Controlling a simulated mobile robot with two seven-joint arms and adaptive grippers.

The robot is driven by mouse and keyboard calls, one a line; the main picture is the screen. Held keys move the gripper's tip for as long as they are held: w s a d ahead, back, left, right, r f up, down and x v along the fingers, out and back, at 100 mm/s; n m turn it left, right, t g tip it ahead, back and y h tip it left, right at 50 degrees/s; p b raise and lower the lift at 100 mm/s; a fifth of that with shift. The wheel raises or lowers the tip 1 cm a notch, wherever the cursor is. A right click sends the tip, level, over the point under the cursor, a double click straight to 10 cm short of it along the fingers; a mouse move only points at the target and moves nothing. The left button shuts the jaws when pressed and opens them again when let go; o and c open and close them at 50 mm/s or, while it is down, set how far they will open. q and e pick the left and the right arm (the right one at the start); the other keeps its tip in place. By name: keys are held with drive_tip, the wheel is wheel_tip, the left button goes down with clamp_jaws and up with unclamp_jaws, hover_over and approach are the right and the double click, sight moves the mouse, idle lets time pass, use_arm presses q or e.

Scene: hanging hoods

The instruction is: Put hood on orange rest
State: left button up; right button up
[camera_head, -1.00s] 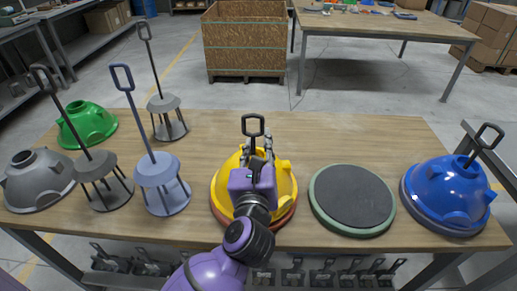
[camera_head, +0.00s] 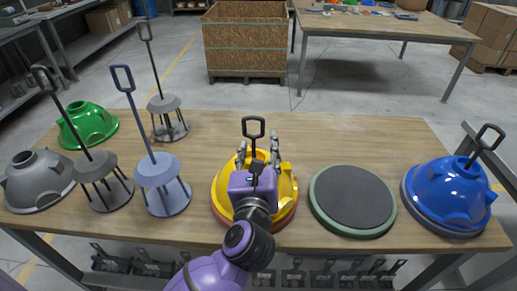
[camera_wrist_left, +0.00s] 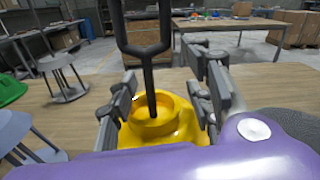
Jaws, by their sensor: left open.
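A yellow hood (camera_head: 287,187) sits on the orange rest (camera_head: 286,223) at the front middle of the table, mostly covering it. A dark rod with a loop handle (camera_head: 253,126) rises from the hood's top collar. In the left wrist view the rod goes down into the yellow collar (camera_wrist_left: 155,128). My left gripper (camera_head: 258,150) is over the hood, open, its fingers spread to either side of the rod and collar. My purple wrist hides part of the hood and rest. The right gripper is not in view.
A green-rimmed round rest (camera_head: 352,199) lies empty to the right. A blue hood (camera_head: 447,189) with a handled rod is at the far right. Grey (camera_head: 38,180) and green (camera_head: 88,124) hoods and several handled stands (camera_head: 162,172) are on the left. The table's back middle is clear.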

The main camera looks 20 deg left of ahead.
use_arm(q)
drive_tip(key=b+v, duration=0.2)
drive_tip(key=v, duration=0.9)
drive_tip(key=shift+s, duration=0.25)
drive_tip(key=shift+f, duration=0.1)
